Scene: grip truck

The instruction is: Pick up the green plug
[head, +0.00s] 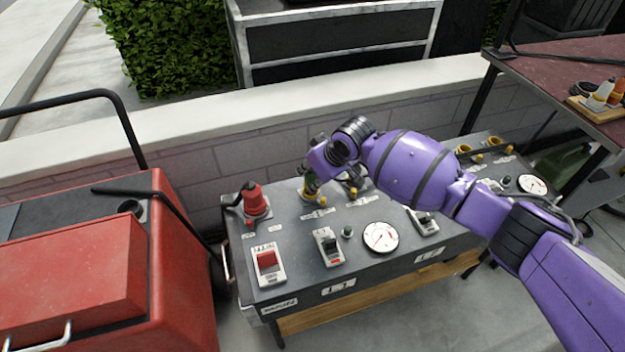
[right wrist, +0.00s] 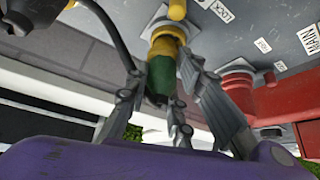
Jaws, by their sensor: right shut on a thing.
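The green plug (head: 311,187) is upright at a yellow socket (head: 308,195) on the back left part of the grey panel. In the right wrist view the green plug (right wrist: 161,76) meets a yellow collar (right wrist: 167,46) at the panel face; I cannot tell how deep it sits. My right gripper (head: 314,172) reaches in from the right and is shut on the green plug. Its fingers (right wrist: 160,105) flank the plug in the right wrist view. Part of the plug is hidden by the fingers. My left gripper is not in view.
A red plug (head: 254,198) stands left of the green one. Switches, including a red one (head: 267,260), and a round gauge (head: 380,237) fill the panel front. A red cabinet (head: 75,290) stands at left, a low wall (head: 240,115) behind, a dark red table (head: 570,75) at right.

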